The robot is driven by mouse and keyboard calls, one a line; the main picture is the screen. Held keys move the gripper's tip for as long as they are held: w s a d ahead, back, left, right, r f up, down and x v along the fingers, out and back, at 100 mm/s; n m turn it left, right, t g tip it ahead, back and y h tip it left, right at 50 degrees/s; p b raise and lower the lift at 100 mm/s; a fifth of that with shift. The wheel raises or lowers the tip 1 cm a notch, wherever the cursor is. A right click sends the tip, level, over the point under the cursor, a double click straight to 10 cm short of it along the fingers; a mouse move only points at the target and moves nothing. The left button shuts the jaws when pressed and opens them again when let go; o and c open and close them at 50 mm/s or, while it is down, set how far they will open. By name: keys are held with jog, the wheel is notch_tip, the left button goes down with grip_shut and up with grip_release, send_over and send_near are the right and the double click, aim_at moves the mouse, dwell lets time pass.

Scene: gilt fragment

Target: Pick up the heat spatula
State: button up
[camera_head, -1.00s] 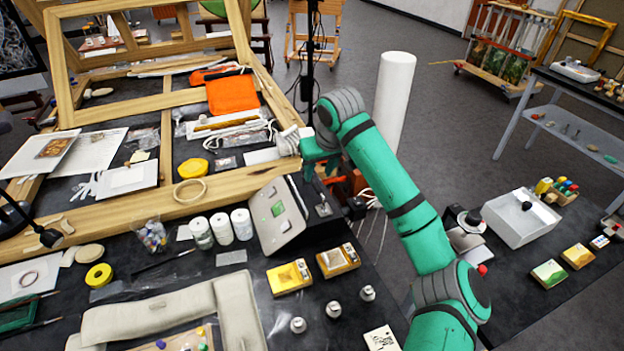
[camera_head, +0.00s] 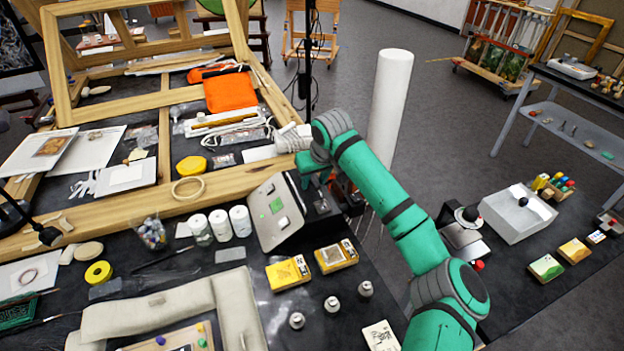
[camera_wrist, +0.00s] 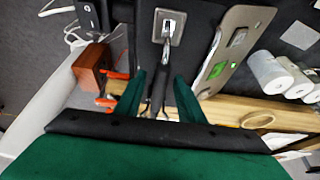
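My gripper (camera_head: 316,182) is low beside the grey control unit (camera_head: 275,212) with the green display, at the table's far right edge. In the wrist view my two green fingers (camera_wrist: 158,100) stand apart. A slim dark tool-like piece (camera_wrist: 158,88) shows between them, below a square metal plate (camera_wrist: 168,27); it may be the heat spatula, but I cannot tell for sure. No contact between the fingers and this piece can be made out. The control unit's panel (camera_wrist: 232,48) is to the right in the wrist view. In the head view the fingertips are partly hidden.
Three white jars (camera_head: 220,226) stand left of the control unit. A wooden frame (camera_head: 225,183) lies behind them. Two yellow boxes (camera_head: 288,273) are in front. A tall white cylinder (camera_head: 390,105) stands beyond my arm. A reddish-brown block (camera_wrist: 90,66) and cables are left in the wrist view.

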grip_shut()
jog(key=shift+r, duration=0.15)
